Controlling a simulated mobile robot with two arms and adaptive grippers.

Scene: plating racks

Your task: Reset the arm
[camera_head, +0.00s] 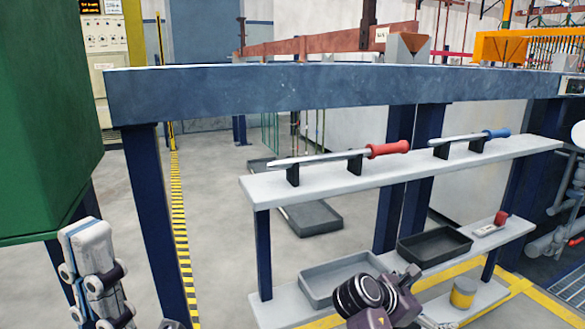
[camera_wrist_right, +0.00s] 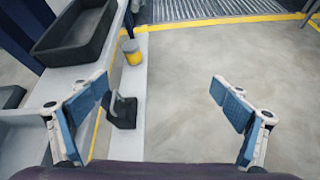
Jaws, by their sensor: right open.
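My left gripper (camera_head: 93,262) stands at the lower left of the head view, with its white and black fingers pointing up. I see it nearly side-on, so its opening is unclear, and no object shows at its tips.
The rack's upper shelf (camera_head: 330,188) bears a red-handled tool (camera_head: 385,149) and a blue-handled one (camera_head: 490,134). Below are a grey tray (camera_head: 310,292), a black tray (camera_head: 462,243) and a yellow container (camera_head: 463,293). A green cabinet (camera_head: 45,110) stands left. In the wrist view, a dark bracket-like object (camera_wrist_right: 123,110) sits beside the left finger.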

